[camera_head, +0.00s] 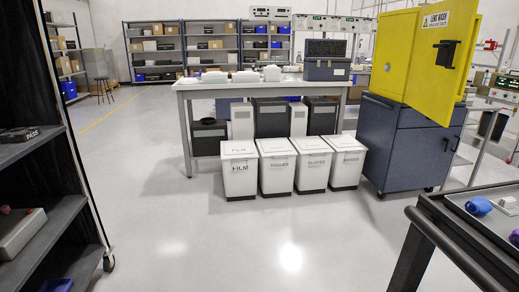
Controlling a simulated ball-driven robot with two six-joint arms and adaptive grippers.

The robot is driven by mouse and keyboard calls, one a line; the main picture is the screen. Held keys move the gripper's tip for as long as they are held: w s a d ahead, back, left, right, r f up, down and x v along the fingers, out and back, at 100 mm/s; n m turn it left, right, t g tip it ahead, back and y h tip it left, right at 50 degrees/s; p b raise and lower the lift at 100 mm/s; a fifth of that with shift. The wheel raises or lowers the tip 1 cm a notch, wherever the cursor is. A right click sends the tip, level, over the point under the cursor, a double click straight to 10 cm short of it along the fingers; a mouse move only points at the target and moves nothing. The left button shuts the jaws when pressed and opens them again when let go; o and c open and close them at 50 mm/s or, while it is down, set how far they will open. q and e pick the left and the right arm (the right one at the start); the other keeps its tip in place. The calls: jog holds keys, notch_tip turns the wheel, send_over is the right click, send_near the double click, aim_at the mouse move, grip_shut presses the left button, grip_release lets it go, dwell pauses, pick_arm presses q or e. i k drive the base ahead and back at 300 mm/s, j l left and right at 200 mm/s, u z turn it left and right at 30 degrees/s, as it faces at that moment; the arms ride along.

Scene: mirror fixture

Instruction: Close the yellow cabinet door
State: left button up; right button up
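The yellow cabinet (391,58) stands on a dark blue-grey wheeled base unit (400,150) at the right. Its yellow door (428,80) stands open, swung out to the right and toward me, with a warning label at the top. A black handle (446,53) sits on the door's face. Neither of my grippers is in view.
A trolley (430,232) with blue and purple items fills the lower right, before the cabinet. White bins (276,166) stand in front of a workbench (210,86). A dark shelf rack (62,208) is at the left. The middle floor is clear.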

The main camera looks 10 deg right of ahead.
aim_at(436, 76)
jog(key=i+z, duration=0.35)
jog(key=i, duration=0.15)
jog(key=i+j+z, duration=0.2)
jog(key=i+z, duration=0.2)
jog(key=i+j+z, duration=0.35)
jog(key=i, duration=0.25)
jog(key=i+j+z, duration=0.2)
jog(key=z, duration=0.15)
jog(key=i+j+z, duration=0.7)
jog(key=k+l, duration=0.05)
jog(key=k, duration=0.05)
